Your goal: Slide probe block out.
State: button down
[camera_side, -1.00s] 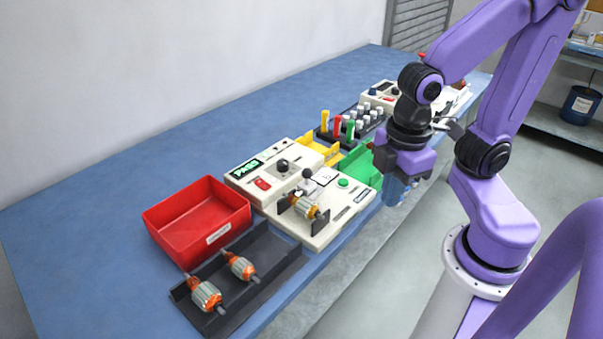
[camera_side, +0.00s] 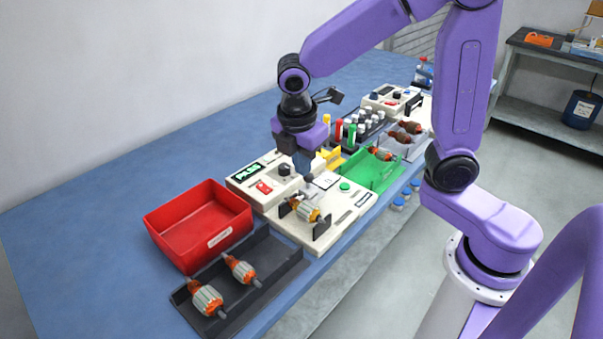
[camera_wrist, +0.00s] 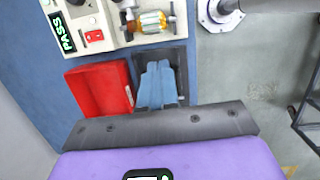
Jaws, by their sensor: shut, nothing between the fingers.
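The tester (camera_side: 318,235) is a cream unit with a "PASS" display (camera_side: 246,171), also visible in the wrist view (camera_wrist: 62,33). An armature (camera_side: 307,210) with an orange and striped core lies across its dark cradle (camera_side: 322,228). The probe block, a small grey piece with a dark knob, appears beside the armature at the top of the wrist view (camera_wrist: 128,12). In the side view my gripper hides most of it. My gripper (camera_side: 309,178) points down over the tester, its blue fingers shut and empty; they show in the wrist view (camera_wrist: 157,85). I cannot tell whether they touch the probe block.
A red bin (camera_side: 198,222) and a dark tray (camera_side: 265,284) with two armatures stand at left. Right of the tester are a yellow holder (camera_side: 332,158), a green tray (camera_side: 357,172) with an armature, and a grey tray with brown ones. The blue bench behind is clear.

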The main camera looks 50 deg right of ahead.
jog(key=shift+w+d+f+n+h, duration=0.2)
jog(key=shift+w+n, duration=0.15)
jog(key=shift+w, duration=0.6)
jog(key=shift+w+d+f+n+h, duration=0.1)
jog(key=shift+w+d+n+h, duration=0.15)
jog(key=shift+w, duration=0.75)
jog(key=shift+w+d+f+n+h, duration=0.15)
jog(key=shift+w+n, duration=0.25)
jog(key=shift+w, duration=0.55)
send_near(308, 188)
notch_tip(308, 188, down, 3)
jog(key=a, duration=0.1)
jog(key=shift+w+d+r, duration=0.1)
jog(key=shift+w+d, duration=0.1)
jog(key=shift+d, duration=0.25)
